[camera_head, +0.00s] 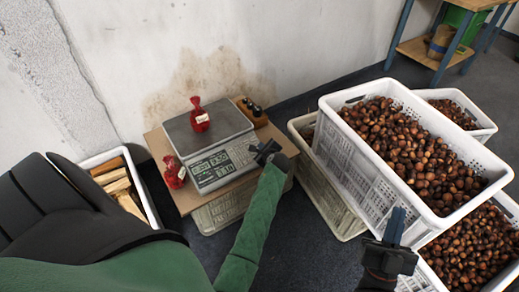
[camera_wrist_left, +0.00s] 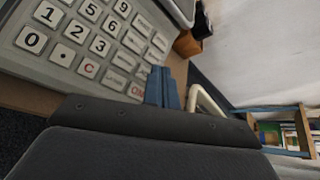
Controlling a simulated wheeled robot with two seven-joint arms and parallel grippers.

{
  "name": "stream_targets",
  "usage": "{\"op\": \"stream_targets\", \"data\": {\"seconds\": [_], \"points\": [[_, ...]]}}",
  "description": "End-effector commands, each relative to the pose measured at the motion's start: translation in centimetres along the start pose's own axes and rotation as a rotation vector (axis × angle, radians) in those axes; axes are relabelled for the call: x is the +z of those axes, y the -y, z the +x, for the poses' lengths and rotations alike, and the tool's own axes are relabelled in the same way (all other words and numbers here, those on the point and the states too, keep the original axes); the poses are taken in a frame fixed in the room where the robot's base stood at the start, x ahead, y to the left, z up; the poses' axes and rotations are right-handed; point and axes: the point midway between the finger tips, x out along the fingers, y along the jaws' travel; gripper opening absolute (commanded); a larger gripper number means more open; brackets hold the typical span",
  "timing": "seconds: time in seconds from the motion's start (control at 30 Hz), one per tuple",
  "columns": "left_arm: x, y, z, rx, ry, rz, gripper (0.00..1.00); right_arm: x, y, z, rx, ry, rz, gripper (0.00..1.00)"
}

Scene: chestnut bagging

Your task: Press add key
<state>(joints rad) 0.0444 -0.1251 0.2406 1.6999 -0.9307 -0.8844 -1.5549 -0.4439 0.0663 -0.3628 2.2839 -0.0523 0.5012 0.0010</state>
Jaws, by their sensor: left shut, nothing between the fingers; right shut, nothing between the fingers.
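A grey scale (camera_head: 213,166) with displays and a keypad sits on a board. A red bag (camera_head: 199,115) stands on its weighing plate. My left gripper (camera_head: 264,151) is shut and empty at the keypad's right end. In the left wrist view its blue fingertips (camera_wrist_left: 163,86) are beside the keypad (camera_wrist_left: 98,50), close to a key with red lettering (camera_wrist_left: 137,91). Whether they touch is unclear. Digit keys and a red C key (camera_wrist_left: 88,69) are readable; the wider keys' labels are too blurred to identify the add key. My right gripper (camera_head: 395,226) is shut and empty before the crates.
Another red bag (camera_head: 174,171) is left of the scale. A wooden holder with dark items (camera_head: 251,110) stands behind its right side. White crates of chestnuts (camera_head: 347,152) fill the right. A box of wood pieces (camera_head: 103,160) stands left. A wall rises behind.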

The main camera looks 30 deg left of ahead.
Motion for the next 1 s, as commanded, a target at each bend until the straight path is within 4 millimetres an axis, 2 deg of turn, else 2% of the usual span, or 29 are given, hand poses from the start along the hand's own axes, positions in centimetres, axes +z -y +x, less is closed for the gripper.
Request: {"op": "stream_targets", "data": {"seconds": [1.0], "points": [[-0.52, -0.53, 0.74, 0.0, 0.0, 0.0, 0.0, -0.69, 0.1, 0.64, -0.001, 0.0, 0.001, 0.0]]}}
